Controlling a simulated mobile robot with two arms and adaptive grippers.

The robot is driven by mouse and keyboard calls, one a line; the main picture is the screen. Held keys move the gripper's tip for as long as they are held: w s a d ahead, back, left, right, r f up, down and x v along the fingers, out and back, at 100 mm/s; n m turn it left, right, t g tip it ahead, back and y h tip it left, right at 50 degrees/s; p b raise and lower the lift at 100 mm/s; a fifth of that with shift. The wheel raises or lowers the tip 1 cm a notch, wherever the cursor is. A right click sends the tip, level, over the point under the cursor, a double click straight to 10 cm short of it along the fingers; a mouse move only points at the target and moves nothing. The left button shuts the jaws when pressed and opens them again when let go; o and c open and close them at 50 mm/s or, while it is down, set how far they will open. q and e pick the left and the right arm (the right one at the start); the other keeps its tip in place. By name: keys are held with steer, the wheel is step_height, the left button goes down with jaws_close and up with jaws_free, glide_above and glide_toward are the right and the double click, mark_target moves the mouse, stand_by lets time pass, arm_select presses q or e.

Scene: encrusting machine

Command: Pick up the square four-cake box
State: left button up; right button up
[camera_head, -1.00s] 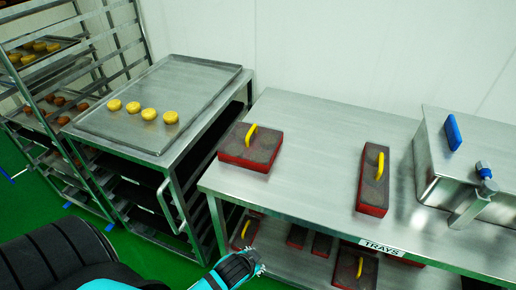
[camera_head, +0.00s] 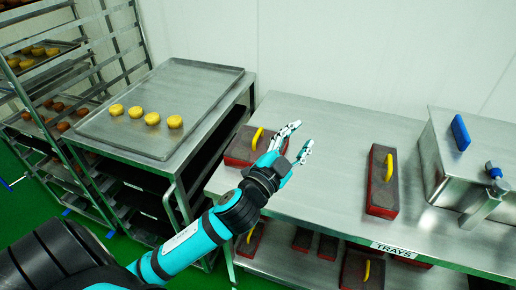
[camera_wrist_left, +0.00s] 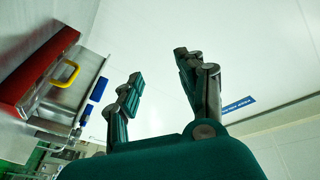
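The square box (camera_head: 238,149), with red sides, a dark grey top and a yellow handle, lies on the steel table, partly hidden behind my left gripper (camera_head: 302,135). That gripper is open and empty, its fingers pointing right and beyond the square box's right side. The wrist view shows the open fingers (camera_wrist_left: 159,66) with nothing between them. A longer red and grey box (camera_head: 382,182) with a yellow handle lies further right on the table. One red box with a yellow handle (camera_wrist_left: 68,74) shows at the left of the wrist view; I cannot tell which. My right gripper is out of view.
A steel container (camera_head: 452,170) with a blue handle and a tap stands at the table's right. Several more red boxes lie on the lower shelf. A tray (camera_head: 187,82) with several yellow cakes stands at left, near a rack. The table's middle (camera_head: 335,150) is clear.

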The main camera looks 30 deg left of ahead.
arm_select(q)
steer(key=d+r+m+h, duration=0.6)
steer(key=r+m+h, duration=0.4)
steer(key=m+h, duration=0.1)
steer(key=m+g+y, duration=1.1)
steer(key=m+g, duration=0.2)
steer(key=g, duration=0.1)
glide_toward(257, 134)
steer(key=x, duration=0.2)
steer(key=p+x, duration=0.1)
steer(key=x, duration=0.1)
steer(key=shift+w+d, duration=0.1)
steer(key=shift+w, duration=0.35)
steer(key=x, duration=0.1)
steer(key=p+x, duration=0.1)
steer(key=x, duration=0.3)
steer(key=shift+s+f, duration=0.25)
steer(key=shift+f, duration=0.1)
steer(key=shift+w+f, duration=0.2)
steer(key=shift+f, duration=0.25)
steer(key=shift+r, duration=0.1)
jaws_close()
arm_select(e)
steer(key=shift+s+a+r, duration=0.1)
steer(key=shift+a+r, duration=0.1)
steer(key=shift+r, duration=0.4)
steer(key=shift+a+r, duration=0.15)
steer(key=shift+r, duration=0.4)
